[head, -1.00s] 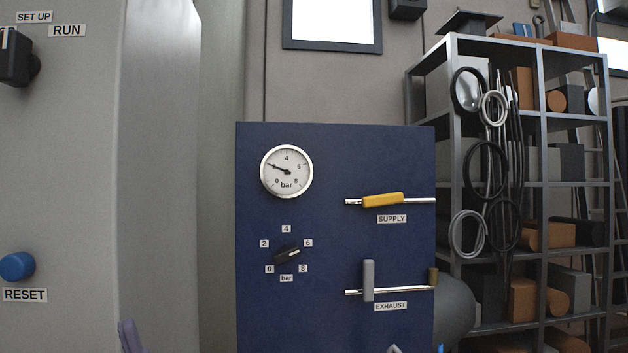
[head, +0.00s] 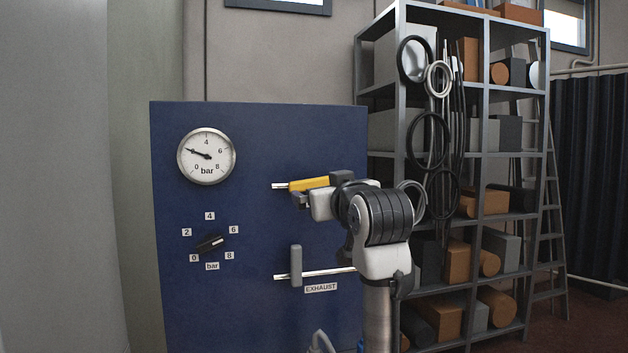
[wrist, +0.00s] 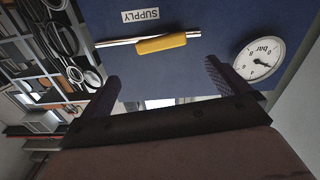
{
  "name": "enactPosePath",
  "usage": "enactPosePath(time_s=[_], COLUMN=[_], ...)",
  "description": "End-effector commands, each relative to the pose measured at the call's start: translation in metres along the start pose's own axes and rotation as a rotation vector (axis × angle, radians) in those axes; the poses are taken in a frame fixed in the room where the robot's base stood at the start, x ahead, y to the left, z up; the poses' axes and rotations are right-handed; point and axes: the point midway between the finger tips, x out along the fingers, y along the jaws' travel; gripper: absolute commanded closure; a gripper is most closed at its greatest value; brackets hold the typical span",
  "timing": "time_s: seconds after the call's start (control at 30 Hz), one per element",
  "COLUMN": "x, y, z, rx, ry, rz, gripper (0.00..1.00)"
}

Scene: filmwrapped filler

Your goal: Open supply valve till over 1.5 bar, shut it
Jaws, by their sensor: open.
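The yellow supply valve handle (head: 309,184) lies nearly along its silver pipe on the blue panel (head: 260,135). The wrist view shows the whole handle (wrist: 162,43) beyond my fingertips, beside the SUPPLY label (wrist: 141,15). My gripper (wrist: 162,72) is open, with nothing between its fingers. In the head view my gripper (head: 320,190) covers the handle's right end and the SUPPLY label. The round pressure gauge (head: 207,156) has its needle pointing upper left, at about 2 bar. The gauge also shows in the wrist view (wrist: 258,60).
Below, the grey exhaust handle (head: 296,265) stands upright across its pipe. A black selector knob (head: 209,243) sits under the gauge. A metal shelf (head: 470,155) with boxes and hanging hoses stands to the right, near my arm.

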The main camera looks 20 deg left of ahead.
Motion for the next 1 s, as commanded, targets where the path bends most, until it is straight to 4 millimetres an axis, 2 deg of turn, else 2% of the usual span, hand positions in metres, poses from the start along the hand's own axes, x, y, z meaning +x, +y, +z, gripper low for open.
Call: enactPosePath(time_s=[0.17, 0.4, 0.6, 0.8, 1.0], x=[0.024, 0.075, 0.112, 0.132, 0.136], y=[-0.001, -0.001, -0.001, -0.001, -0.001], z=[-0.002, -0.003, -0.002, -0.001, 0.001], rx=[0.002, 0.003, 0.001, 0.000, -0.001], ry=[-0.006, -0.005, -0.003, -0.001, 0.000], rz=[-0.003, -0.003, -0.001, -0.001, -0.001], gripper=[0.00, 0.00, 0.00, 0.00, 0.00])
